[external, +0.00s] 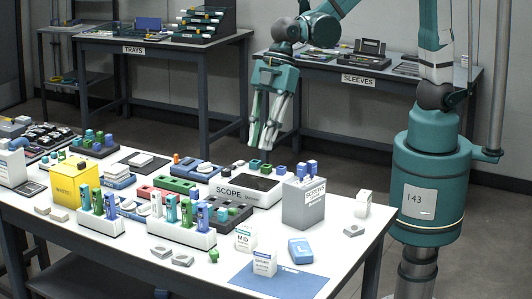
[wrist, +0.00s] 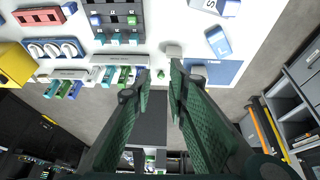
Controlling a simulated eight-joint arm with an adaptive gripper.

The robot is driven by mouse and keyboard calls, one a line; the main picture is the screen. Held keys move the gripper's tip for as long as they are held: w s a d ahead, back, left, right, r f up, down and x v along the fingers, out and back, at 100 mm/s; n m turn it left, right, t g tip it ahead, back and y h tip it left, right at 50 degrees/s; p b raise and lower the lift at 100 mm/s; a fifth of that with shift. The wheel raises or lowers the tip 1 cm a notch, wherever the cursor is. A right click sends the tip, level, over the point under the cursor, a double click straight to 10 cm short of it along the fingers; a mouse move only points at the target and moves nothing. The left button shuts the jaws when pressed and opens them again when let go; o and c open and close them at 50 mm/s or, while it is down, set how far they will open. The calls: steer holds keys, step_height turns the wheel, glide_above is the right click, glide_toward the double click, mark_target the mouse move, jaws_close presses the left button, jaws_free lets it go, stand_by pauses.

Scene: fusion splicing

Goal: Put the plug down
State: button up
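My gripper (external: 262,147) hangs in the air above the work table in the external view, pointing down, its fingers a little apart. Which plug the task means cannot be told.
A yellow box (external: 76,186), racks of coloured plugs (external: 182,233), a grey box (external: 304,203) and the scope (external: 247,188) crowd the white table. A blue mat (external: 262,284) with a small white box (external: 264,263) lies front right. Grey clips (external: 172,256) lie beside the plug.

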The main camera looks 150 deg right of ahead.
steer(key=d+f, duration=0.7)
steer(key=d, duration=0.6)
glide_toward(194, 193)
step_height(194, 193, down, 3)
steer(key=d, duration=0.1)
steer(key=shift+r+y+b, duration=0.2)
steer(key=shift+y+b, duration=0.1)
steer(key=shift+b, duration=0.15)
steer(key=shift+x, duration=1.3)
steer(key=shift+f, duration=0.1)
steer(key=shift+b+x, duration=0.8)
steer(key=shift+x, duration=1.75)
steer(key=shift+s+d, duration=0.1)
